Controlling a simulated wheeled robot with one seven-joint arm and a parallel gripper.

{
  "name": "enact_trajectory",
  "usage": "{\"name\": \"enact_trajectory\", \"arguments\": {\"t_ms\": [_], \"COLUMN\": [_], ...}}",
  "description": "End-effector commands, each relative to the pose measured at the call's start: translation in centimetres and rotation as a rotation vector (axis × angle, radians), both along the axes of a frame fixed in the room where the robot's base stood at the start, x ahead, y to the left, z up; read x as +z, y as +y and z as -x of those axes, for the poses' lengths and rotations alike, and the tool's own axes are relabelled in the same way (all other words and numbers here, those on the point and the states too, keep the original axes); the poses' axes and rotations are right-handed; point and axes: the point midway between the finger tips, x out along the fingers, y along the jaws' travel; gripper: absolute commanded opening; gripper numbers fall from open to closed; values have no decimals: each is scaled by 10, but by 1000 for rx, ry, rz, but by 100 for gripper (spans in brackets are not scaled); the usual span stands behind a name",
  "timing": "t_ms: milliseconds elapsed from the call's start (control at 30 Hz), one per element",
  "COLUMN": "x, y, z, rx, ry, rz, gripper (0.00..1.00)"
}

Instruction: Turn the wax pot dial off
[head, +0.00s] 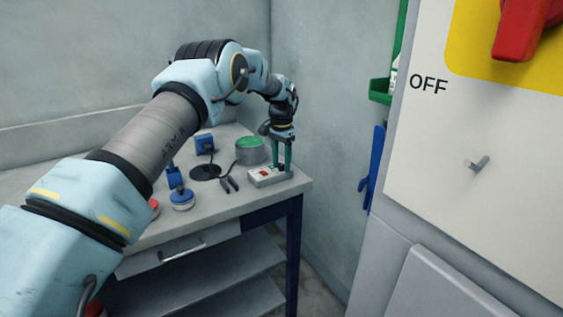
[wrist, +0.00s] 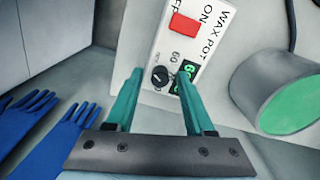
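The wax pot control box (head: 256,183) is white and lies near the table's right corner. In the wrist view the box (wrist: 212,50) shows "WAX POT" lettering, a red switch (wrist: 187,22) and a lit green display (wrist: 187,71). Its small black dial (wrist: 159,77) has a pale pointer mark. My gripper (head: 282,168) points down over the box, its two teal fingers apart. In the wrist view the dial appears between the fingertips; I cannot tell whether they touch it. The wax pot (head: 250,152), grey with green wax, stands left of my gripper.
Blue holders (head: 205,143), a black round base and a dark plier-like tool (head: 229,184) are on the table (head: 218,216). Blue gloves (wrist: 75,135) hang beyond the table edge. A large white panel (head: 470,190) with a red handle stands at the right.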

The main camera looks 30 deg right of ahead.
Motion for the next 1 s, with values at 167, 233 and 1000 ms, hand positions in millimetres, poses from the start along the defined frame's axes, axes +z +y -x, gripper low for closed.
{"name": "enact_trajectory", "arguments": {"t_ms": [167, 233, 1000], "x": [0, 0, 0], "y": [0, 0, 0], "z": [0, 0, 0], "rx": [0, 0, 44], "ry": [0, 0, 0], "rz": [0, 1, 1], "gripper": [32, 24, 0]}}
